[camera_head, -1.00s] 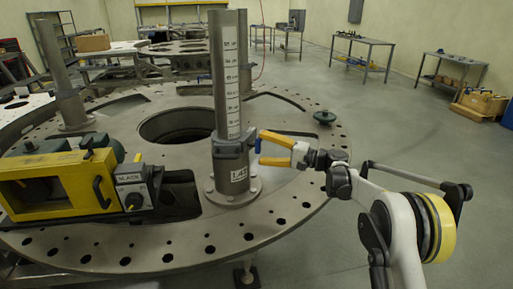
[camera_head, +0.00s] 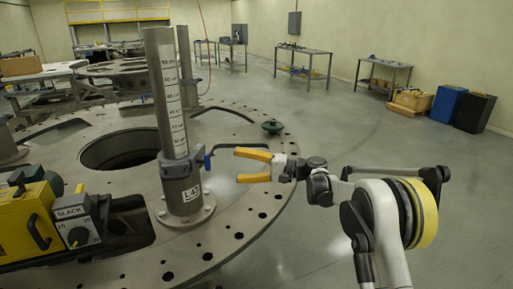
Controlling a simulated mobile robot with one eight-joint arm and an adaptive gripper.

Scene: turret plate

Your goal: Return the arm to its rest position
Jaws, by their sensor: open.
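My gripper (camera_head: 238,166) has yellow fingers and is open and empty. It is to the right of the grey post (camera_head: 172,100) with its marked scale, above the rim of the round turret plate (camera_head: 120,256). The gripper points left toward the clamp (camera_head: 184,168) on the post, which has a blue-grey handle (camera_head: 209,158). A clear gap shows between the fingers and the handle. My arm reaches in from the lower right.
A yellow machine with a SLACK dial box (camera_head: 76,225) sits on the plate at left. A small dark green knob (camera_head: 272,127) is on the far right rim. Workbenches (camera_head: 304,53), cardboard boxes (camera_head: 412,99) and bins (camera_head: 447,104) stand behind. The floor at right is clear.

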